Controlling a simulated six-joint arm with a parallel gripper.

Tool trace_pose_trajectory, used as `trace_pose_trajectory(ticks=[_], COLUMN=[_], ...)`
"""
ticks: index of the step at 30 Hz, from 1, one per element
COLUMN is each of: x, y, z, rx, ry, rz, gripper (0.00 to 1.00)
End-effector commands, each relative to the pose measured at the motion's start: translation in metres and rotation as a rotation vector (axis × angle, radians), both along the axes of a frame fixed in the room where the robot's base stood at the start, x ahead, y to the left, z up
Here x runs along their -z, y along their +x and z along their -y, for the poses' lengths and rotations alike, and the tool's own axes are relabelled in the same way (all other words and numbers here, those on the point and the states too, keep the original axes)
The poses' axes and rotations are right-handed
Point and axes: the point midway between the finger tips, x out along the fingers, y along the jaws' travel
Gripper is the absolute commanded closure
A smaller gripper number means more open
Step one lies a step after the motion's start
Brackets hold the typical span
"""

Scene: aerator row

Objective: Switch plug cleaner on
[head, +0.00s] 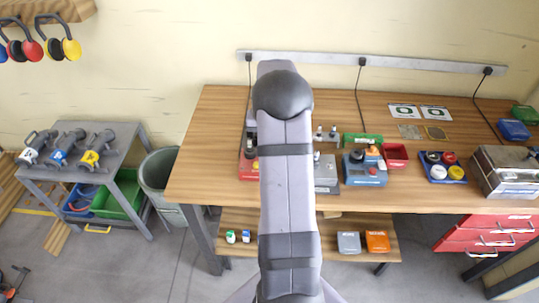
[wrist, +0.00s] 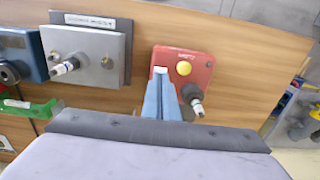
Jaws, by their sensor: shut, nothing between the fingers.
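A red box (wrist: 197,66), which appears to be the plug cleaner, stands on the wooden bench. In the wrist view it has a yellow round button (wrist: 183,69), a label, and a spark plug (wrist: 195,103) in a dark round socket. A small white part (wrist: 160,70) shows at its left side, by my fingertips; whether it is a switch is unclear. My gripper (wrist: 161,78) is shut and empty, its fingers over the box's left part. Contact cannot be told. In the head view the red box (head: 247,166) is partly hidden behind my arm, which also hides my gripper.
A grey unit (wrist: 88,52) with another spark plug stands beside the red box. A blue unit (head: 364,174), a red tray (head: 396,155) and a blue tray of coloured caps (head: 445,180) stand further right. The bench's left end is bare.

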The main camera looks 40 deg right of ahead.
Motion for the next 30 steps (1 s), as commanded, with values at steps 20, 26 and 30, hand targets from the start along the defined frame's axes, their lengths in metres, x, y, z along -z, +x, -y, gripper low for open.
trace_pose_trajectory(ticks=[20, 26, 30], x=[-0.049, -0.05, -0.05], y=[0.0, 0.0, 0.0], z=[0.0, 0.0, 0.0], rx=[0.0, 0.0, 0.0], ry=[0.0, 0.0, 0.0], rz=[0.0, 0.0, 0.0], gripper=[1.0, 1.0, 1.0])
